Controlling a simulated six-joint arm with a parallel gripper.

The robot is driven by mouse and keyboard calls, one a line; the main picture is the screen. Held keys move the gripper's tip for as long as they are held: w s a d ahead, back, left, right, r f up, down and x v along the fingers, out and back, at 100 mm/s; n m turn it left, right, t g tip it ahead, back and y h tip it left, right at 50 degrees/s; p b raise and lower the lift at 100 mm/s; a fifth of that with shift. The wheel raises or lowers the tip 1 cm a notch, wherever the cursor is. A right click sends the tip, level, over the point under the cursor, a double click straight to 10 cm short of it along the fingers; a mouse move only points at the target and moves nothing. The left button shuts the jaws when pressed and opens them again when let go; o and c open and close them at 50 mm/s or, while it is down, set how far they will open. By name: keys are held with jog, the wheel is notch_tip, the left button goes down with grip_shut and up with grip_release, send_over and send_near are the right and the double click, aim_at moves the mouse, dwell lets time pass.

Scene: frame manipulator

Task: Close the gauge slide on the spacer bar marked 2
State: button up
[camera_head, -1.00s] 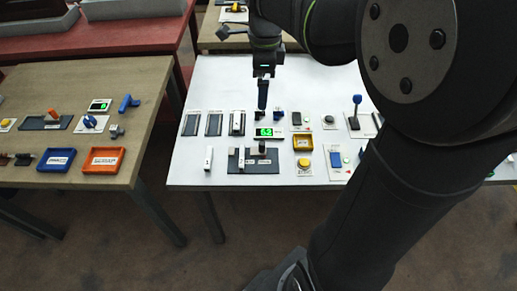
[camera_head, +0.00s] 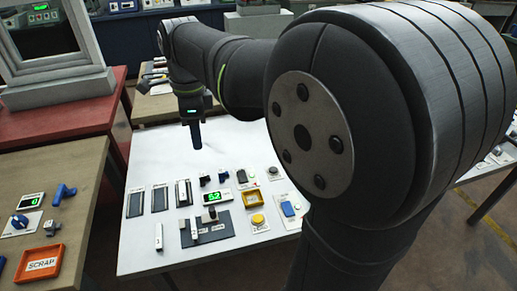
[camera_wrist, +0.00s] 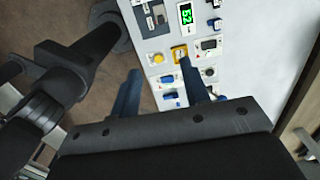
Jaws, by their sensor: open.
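The gauge (camera_head: 215,232) is a dark plate on the white table with white labels and a raised dark slide block (camera_head: 209,215). A white bar (camera_head: 194,228) stands on the plate's left part, apart from the slide. Another white bar (camera_head: 158,237) is on the table left of the plate. Any number on the bars is too small to read. In the wrist view part of the gauge (camera_wrist: 157,18) shows at the top. My gripper (camera_head: 196,143) is raised above the table's far part, away from the gauge. In the wrist view its fingers (camera_wrist: 161,82) are apart with nothing held.
Behind the gauge are dark slotted holders (camera_head: 136,203), one with a white bar (camera_head: 182,192), and a green-lit display (camera_head: 216,197). A yellow tray (camera_head: 253,199), yellow button (camera_head: 257,219) and blue switch (camera_head: 288,209) are to the right. The table's far left is clear.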

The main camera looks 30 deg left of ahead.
aim_at(212, 210)
jog(key=s+a+f+n+t+h, duration=0.1)
jog(key=s+a+f+t, duration=0.15)
jog(key=f, duration=0.55)
jog(key=s+a+f+n+t+h, duration=0.1)
jog(key=s+a+f+h, duration=0.15)
jog(key=f, duration=0.45)
jog(key=shift+y, duration=0.35)
jog(key=x, duration=1.1)
jog(key=d+x, duration=0.1)
jog(key=x, duration=0.5)
jog(key=shift+w+f, duration=0.1)
jog(key=shift+w, duration=0.2)
